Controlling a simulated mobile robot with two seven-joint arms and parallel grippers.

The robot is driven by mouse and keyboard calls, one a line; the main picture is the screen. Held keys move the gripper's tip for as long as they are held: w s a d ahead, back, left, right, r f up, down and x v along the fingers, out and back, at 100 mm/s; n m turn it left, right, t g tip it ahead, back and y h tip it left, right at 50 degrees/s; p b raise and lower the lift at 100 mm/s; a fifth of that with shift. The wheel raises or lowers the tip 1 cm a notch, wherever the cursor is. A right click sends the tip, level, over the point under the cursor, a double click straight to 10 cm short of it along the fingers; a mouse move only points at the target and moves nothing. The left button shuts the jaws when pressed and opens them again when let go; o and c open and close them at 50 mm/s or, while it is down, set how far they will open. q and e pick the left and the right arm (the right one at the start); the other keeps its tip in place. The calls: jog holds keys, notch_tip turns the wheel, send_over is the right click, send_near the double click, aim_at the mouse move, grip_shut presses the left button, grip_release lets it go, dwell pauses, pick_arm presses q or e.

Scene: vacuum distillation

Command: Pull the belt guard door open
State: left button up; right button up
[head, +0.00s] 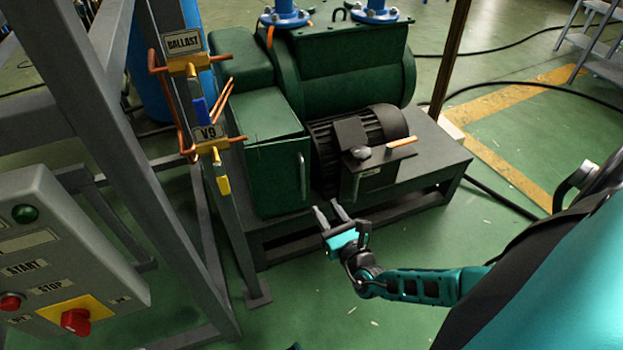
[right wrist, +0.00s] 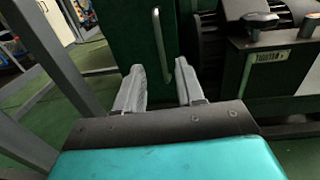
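The belt guard door (head: 277,174) is a dark green panel on the green pump housing, left of the black motor, and it looks shut. Its vertical metal handle (head: 302,176) is near the door's right edge. My right gripper (head: 327,211) is open and empty, in front of and below the handle. In the right wrist view the handle (right wrist: 161,45) stands beyond and between the two open fingers (right wrist: 157,82), apart from them. My left gripper does not show.
A grey frame post (head: 213,215) with valves stands left of the door. A grey control box (head: 62,255) is at the lower left. The black motor (head: 358,140) sits on the dark plinth (head: 437,150) right of the door. Green floor in front is clear.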

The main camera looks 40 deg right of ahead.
aim_at(303, 176)
jog(key=w+b, duration=0.1)
jog(key=w, duration=0.3)
jog(key=w+d+b, duration=0.1)
jog(key=w, duration=0.3)
jog(key=w+d+b, duration=0.1)
jog(key=w, duration=0.3)
jog(key=shift+w, duration=0.15)
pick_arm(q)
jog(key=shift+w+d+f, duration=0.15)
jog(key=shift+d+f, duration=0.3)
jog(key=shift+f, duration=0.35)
pick_arm(e)
grip_shut()
